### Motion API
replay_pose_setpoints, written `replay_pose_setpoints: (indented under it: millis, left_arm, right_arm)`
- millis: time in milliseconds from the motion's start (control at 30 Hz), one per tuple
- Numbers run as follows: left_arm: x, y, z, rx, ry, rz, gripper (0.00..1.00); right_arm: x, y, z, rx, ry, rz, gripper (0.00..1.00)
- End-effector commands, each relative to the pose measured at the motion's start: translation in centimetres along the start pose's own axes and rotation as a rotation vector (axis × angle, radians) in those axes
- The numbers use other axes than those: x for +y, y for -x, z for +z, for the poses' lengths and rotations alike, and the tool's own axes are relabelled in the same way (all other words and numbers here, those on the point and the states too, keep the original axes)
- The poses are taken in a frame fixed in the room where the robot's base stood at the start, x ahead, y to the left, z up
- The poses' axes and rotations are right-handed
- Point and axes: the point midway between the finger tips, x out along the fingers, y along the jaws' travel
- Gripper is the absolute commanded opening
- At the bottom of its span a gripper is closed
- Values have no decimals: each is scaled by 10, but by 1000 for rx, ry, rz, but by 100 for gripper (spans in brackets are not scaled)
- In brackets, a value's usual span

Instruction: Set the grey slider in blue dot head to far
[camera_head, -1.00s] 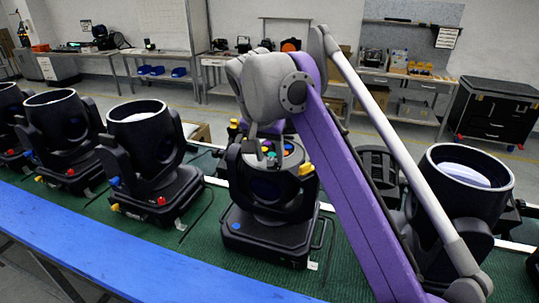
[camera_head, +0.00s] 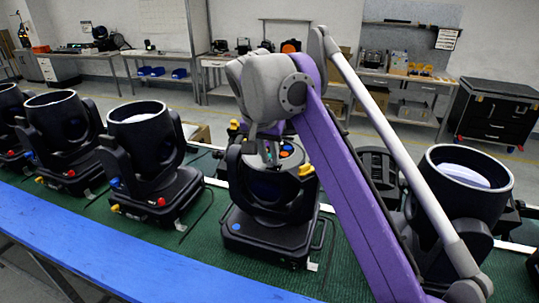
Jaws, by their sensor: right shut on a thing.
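The blue dot head (camera_head: 266,215) is the black lamp head in the middle of the row, with a small blue dot (camera_head: 235,226) on its base. My left gripper is not in view.
Other black lamp heads stand close by on the green bench top (camera_head: 190,222), including one to the left (camera_head: 140,135) and one to the right (camera_head: 465,190). A blue rail (camera_head: 130,255) runs along the front edge. Workbenches stand far behind.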

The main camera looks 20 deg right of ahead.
Motion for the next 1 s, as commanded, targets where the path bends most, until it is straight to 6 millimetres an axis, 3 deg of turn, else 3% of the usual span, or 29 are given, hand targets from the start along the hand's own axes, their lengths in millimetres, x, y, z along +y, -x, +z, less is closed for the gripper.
replay_pose_setpoints:
  millis: [767,1000]
  left_arm:
    - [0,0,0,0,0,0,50]
    - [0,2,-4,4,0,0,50]
  right_arm:
    - [1,0,0,1,0,0,0]
    - [23,1,-1,1,-2,1,0]
